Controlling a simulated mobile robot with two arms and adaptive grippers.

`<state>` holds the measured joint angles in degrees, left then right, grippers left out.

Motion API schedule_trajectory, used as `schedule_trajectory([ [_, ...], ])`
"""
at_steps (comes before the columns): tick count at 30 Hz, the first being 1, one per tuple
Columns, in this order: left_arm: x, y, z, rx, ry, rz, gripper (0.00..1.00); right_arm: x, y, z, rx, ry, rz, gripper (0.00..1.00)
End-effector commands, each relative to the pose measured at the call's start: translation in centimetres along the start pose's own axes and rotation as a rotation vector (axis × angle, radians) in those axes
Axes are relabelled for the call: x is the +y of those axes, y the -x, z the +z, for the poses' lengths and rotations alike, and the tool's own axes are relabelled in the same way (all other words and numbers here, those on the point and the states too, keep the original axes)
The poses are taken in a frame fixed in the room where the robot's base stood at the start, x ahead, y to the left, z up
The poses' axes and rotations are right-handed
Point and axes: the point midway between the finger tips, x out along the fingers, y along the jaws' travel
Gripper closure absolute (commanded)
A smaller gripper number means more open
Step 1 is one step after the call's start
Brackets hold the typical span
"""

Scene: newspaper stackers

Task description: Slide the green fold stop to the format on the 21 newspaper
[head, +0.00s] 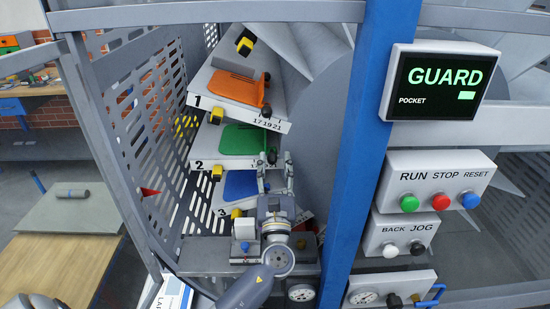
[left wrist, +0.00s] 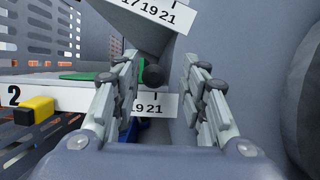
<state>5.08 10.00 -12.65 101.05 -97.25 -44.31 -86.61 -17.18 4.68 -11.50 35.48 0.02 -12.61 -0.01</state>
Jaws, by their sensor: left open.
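The green fold stop (head: 240,139) sits on the tray numbered 2, between an orange one above and a blue one below. Its green edge also shows in the left wrist view (left wrist: 78,76) at left, behind a finger. A dark round knob (left wrist: 153,75) at the tray's front right shows between my open fingers, with a gap to the right finger; contact with the left finger cannot be told. Below it is a white scale (left wrist: 155,105) reading 19 and 21. My left gripper (head: 276,168) is open at the tray's right end. My right gripper is not in view.
The orange stop (head: 238,87) on tray 1 has its scale just above my fingers. The blue stop (head: 240,184) is below. A grey curved wall stands close right, then a blue post (head: 360,150) and button panels. A perforated guard (head: 135,110) stands left.

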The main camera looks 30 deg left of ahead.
Motion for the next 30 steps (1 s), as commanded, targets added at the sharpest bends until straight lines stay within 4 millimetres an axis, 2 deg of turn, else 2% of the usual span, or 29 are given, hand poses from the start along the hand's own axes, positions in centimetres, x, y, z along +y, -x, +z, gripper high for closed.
schedule_trajectory([
  [3,-0.1,2.1,-0.1,0.002,0.001,-0.003,0.6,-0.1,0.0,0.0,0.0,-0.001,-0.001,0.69],
  [10,-0.2,4.6,0.0,0.001,0.002,-0.004,0.6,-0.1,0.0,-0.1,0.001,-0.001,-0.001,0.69],
  [30,-0.2,5.1,0.1,0.0,0.002,-0.003,0.6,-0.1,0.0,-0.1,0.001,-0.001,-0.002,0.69],
])
